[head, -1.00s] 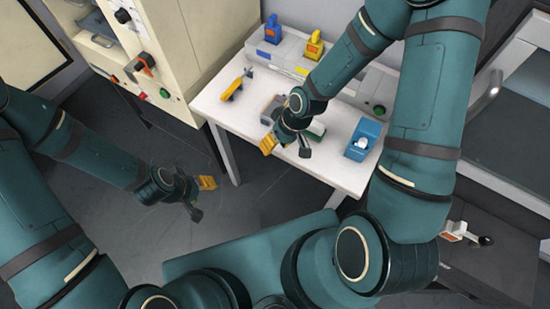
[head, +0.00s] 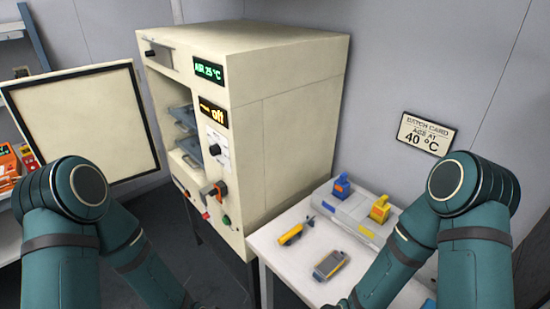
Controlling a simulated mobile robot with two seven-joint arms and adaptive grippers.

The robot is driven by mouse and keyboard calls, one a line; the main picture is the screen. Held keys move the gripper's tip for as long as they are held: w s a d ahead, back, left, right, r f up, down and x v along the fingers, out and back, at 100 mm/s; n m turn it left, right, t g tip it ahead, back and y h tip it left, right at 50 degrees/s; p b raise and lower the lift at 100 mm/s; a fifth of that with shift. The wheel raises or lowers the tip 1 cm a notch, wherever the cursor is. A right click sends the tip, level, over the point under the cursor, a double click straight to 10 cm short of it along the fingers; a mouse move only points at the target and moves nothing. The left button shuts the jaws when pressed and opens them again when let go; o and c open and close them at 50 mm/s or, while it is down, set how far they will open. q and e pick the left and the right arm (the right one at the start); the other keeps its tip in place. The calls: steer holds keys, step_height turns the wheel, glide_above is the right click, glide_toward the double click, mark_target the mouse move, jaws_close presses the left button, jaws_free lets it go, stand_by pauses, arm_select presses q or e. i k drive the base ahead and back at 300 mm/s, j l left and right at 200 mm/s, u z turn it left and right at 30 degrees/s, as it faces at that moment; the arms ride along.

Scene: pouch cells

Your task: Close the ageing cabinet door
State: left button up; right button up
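The ageing cabinet (head: 285,120) is a cream box on dark legs, left of the white table. Its door (head: 85,125) is a cream panel with a dark seal, swung wide open to the left. The opening shows grey trays (head: 186,135) inside. The front panel has a green display (head: 208,71) reading "AIR 25 °C", an orange display (head: 213,113) reading "off", a dial and a red-and-black switch (head: 214,191). Both my arms show in the lower part of the head view, left and right, but neither gripper is in view.
The white table (head: 272,245) bears a yellow tool (head: 291,234), a grey-yellow handheld device (head: 330,264), and a blue (head: 342,187) and a yellow block (head: 380,209) on a grey unit. A shelf with orange items (head: 8,165) stands left, behind the door.

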mark_target(97, 113)
steer(key=i+j, duration=0.1)
steer(key=j, duration=0.35)
steer(key=i+j, duration=0.15)
steer(key=j, duration=0.25)
steer(key=i+j, duration=0.1)
steer(key=j, duration=0.35)
steer(key=i+j+u, duration=0.1)
steer(key=j, duration=0.3)
steer(key=i+j, duration=0.15)
steer(key=j, duration=0.3)
steer(key=i+j, duration=0.1)
steer(key=j, duration=0.3)
steer(key=i+j, duration=0.15)
steer(key=j, duration=0.3)
steer(key=i+j, duration=0.1)
steer(key=j, duration=0.3)
steer(key=u, duration=0.05)
